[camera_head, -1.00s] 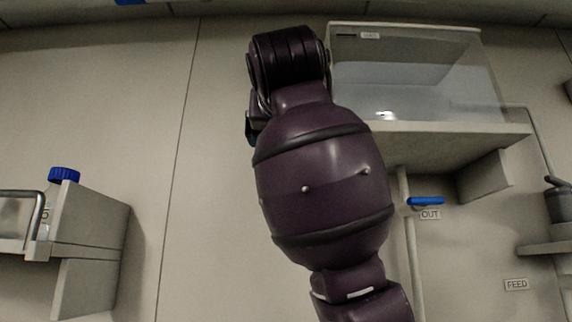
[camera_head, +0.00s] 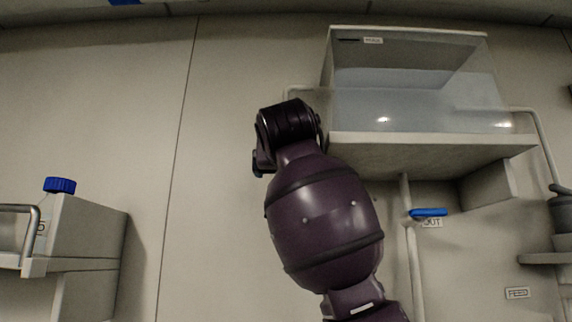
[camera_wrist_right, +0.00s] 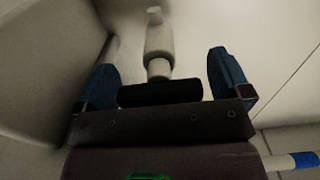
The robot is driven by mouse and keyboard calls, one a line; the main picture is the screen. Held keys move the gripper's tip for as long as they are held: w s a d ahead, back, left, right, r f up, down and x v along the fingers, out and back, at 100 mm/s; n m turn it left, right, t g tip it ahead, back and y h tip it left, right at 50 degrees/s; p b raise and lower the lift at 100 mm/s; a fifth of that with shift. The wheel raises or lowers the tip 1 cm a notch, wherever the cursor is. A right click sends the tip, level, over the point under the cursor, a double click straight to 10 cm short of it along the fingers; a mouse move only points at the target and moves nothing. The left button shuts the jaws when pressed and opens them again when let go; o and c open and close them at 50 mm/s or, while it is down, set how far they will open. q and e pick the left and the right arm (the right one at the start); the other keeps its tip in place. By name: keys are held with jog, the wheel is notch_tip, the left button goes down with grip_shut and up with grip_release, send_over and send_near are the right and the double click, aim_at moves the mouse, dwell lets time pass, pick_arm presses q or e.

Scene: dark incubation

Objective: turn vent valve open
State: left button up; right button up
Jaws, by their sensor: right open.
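My right gripper (camera_wrist_right: 161,60) is open in the right wrist view, with its two blue fingers apart. A pale pipe fitting (camera_wrist_right: 158,35) stands between the fingers, apart from both. A dark bar (camera_wrist_right: 160,92) crosses its near end; I cannot tell whether it is a valve handle or part of my gripper. No label in view reads as vent. In the head view, my right arm hides most of its gripper below and left of the clear tank (camera_head: 420,90). A thin pipe (camera_head: 300,89) leaves the tank's left side, partly behind my arm. My left gripper is not in view.
A blue-handled valve (camera_head: 428,212) marked OUT sits on a pipe under the tank shelf (camera_head: 420,155), its handle horizontal. A FEED label (camera_head: 517,293) is at lower right. A blue-capped bottle (camera_head: 58,186) stands at the left. The wall between is clear.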

jog(key=c, duration=0.9)
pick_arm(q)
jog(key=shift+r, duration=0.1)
